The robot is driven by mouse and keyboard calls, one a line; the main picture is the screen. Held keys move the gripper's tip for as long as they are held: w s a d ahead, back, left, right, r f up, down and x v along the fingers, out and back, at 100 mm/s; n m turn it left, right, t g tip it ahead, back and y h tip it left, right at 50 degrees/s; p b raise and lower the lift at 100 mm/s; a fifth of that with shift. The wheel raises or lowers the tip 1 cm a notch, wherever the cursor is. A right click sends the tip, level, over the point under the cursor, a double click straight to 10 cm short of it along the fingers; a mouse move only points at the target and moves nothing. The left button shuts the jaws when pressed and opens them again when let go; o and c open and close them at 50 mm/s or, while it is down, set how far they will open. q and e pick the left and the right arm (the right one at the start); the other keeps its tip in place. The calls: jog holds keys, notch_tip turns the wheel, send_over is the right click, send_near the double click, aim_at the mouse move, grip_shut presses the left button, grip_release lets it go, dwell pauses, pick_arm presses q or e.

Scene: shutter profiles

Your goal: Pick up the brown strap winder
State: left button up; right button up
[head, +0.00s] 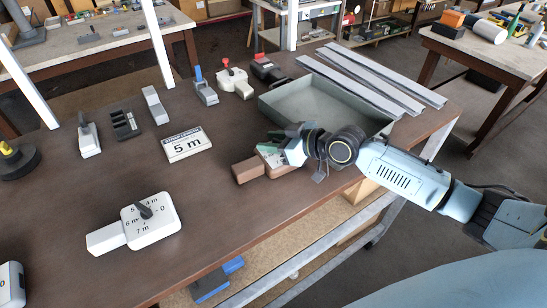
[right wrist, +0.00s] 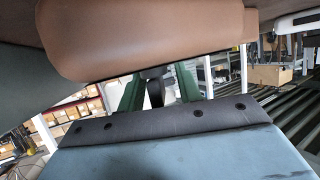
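The brown strap winder (head: 246,170) lies near the front edge of the brown table, left of the grey tray. My right gripper (head: 272,152) is right at it and covers part of it. In the right wrist view the winder (right wrist: 150,42) fills the upper middle, very close to the camera. Two green fingers of my right gripper (right wrist: 156,90) show apart behind and below it, with a dark part between them. Their tips are hidden by the winder, so I cannot tell whether they press on it. My left gripper is not in view.
The open grey tray (head: 285,108) stands just beyond my right gripper. Long grey profiles (head: 375,80) lie behind it. A white "5 m" sign (head: 187,145) and a white dial device (head: 150,220) are to the left. The table between them is clear.

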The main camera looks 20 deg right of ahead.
jog(key=c, duration=0.7)
grip_shut()
jog(key=shift+r, duration=0.15)
